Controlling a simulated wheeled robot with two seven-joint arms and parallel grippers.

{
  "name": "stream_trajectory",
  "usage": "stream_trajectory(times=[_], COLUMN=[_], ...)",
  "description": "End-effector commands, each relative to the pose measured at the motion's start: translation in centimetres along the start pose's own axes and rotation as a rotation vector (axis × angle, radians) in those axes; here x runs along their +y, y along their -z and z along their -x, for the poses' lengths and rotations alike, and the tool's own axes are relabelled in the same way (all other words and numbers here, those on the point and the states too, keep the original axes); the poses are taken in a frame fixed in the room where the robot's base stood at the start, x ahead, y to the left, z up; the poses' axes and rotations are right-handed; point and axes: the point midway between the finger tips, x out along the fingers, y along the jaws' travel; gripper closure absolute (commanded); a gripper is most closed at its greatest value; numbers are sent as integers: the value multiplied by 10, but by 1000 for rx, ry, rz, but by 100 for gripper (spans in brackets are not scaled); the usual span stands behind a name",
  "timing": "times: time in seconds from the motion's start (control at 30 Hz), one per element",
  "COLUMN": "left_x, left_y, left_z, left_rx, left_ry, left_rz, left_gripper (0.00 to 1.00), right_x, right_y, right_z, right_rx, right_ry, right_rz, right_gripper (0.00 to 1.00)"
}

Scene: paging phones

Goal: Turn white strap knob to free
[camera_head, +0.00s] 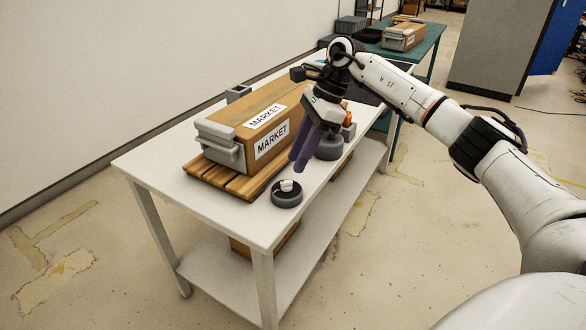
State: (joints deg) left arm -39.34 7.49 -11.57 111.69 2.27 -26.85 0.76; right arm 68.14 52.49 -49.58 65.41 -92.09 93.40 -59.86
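A small white knob (287,186) sits on a round dark base (286,199) near the front right edge of the white table. My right gripper (298,163) comes in from the right with its purple fingers pointing down. It is above and behind the white knob in the picture, apart from it. The fingers overlap in this view, so whether they are open or shut is unclear; nothing shows held between them. My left gripper is not in view.
A cardboard box marked MARKET (244,140) with grey end pieces rests on a wooden pallet (215,180) beside the knob. A second dark round base (329,148) stands behind my fingers, near an orange part (347,118). The table's front left corner (145,163) is clear.

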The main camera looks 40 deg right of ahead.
Motion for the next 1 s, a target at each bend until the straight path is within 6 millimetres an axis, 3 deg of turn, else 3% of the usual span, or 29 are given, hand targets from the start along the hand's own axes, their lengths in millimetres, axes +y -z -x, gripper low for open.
stream_trajectory(times=[0.1, 0.33, 1.0], left_x=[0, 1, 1], left_y=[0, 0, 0], left_z=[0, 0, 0], left_rx=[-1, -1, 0], left_ry=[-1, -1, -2], left_rz=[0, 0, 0], left_gripper=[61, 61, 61], right_x=[-1, 0, 1], right_y=[0, 0, -4], right_z=[24, 49, 46], right_rx=[-1, -1, -12], right_ry=[4, 1, -5], right_rz=[0, 0, 1], right_gripper=[72, 72, 72])
